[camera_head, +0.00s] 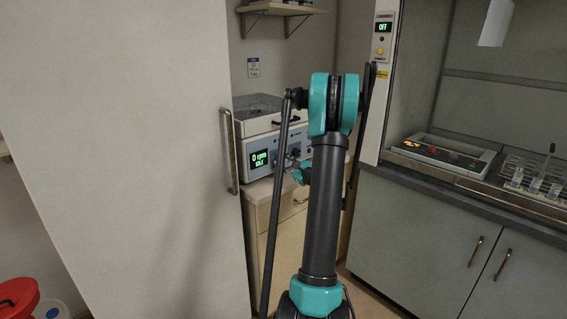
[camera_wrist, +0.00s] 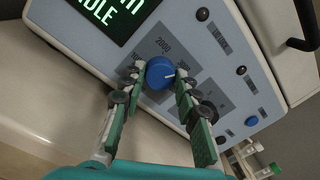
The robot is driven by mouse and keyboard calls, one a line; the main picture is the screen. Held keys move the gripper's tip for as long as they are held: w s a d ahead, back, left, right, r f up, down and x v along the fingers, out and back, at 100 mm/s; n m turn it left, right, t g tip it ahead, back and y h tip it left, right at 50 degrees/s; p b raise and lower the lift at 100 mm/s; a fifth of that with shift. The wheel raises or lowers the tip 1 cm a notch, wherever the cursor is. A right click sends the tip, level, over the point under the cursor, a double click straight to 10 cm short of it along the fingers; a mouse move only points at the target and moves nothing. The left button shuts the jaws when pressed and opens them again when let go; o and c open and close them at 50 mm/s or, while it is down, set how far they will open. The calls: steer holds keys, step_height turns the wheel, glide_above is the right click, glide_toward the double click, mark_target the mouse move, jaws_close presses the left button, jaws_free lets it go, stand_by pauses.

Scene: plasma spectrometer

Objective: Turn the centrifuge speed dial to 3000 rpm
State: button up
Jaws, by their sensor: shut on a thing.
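The centrifuge (camera_head: 285,120) stands on a cabinet in the head view, with a lit screen (camera_head: 259,159) reading 0 rpm IDLE. In the head view my gripper (camera_head: 297,173) is at the panel, and the dial is hidden.
A second blue knob (camera_wrist: 251,121) and small black knobs sit on the same panel. A large pale door (camera_head: 120,150) with a handle fills the left. A fume hood with a device (camera_head: 440,155) and a tube rack (camera_head: 535,180) stands at right.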

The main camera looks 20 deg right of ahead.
steer(key=shift+m, duration=0.4)
steer(key=o, duration=1.2)
steer(key=shift+c, duration=0.2)
steer(key=v, duration=1.2)
steer(key=shift+s+f, duration=0.1)
steer(key=shift+a, duration=0.1)
